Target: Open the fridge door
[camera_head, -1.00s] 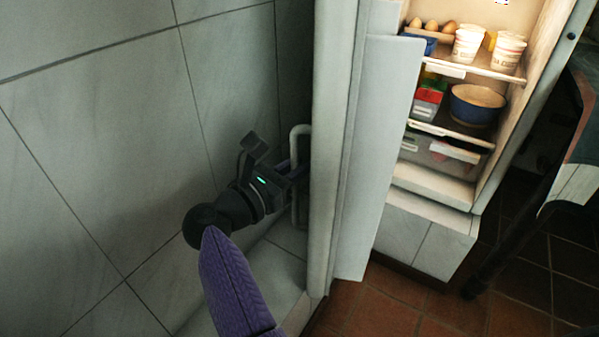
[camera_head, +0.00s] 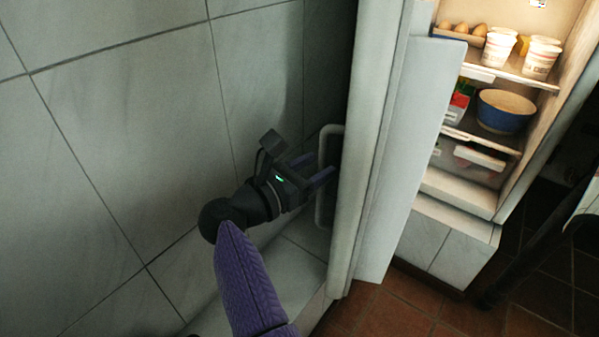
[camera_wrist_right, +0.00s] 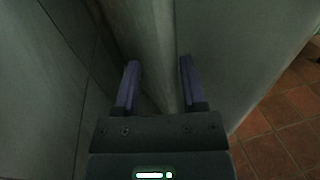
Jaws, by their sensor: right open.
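The fridge door (camera_head: 401,150) stands wide open, its edge toward me and its inner side facing right. Its pale bar handle (camera_head: 324,205) is on the outer face, on the left. My right gripper (camera_head: 316,167) is open at the handle, with its fingers pointing at the door and overlapping the handle's upper part in the head view. I cannot tell whether they touch it. In the right wrist view the gripper (camera_wrist_right: 158,80) has its two purple fingers apart, with a pale door surface beyond; the handle is not clear there. My left gripper is out of view.
The lit fridge interior (camera_head: 470,187) holds eggs, white tubs (camera_head: 541,58) and a blue bowl (camera_head: 505,111) on shelves. A tiled wall (camera_head: 110,150) is close on the left. Brown floor tiles (camera_head: 400,312) lie below the door. A dark-legged piece of furniture stands at the right.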

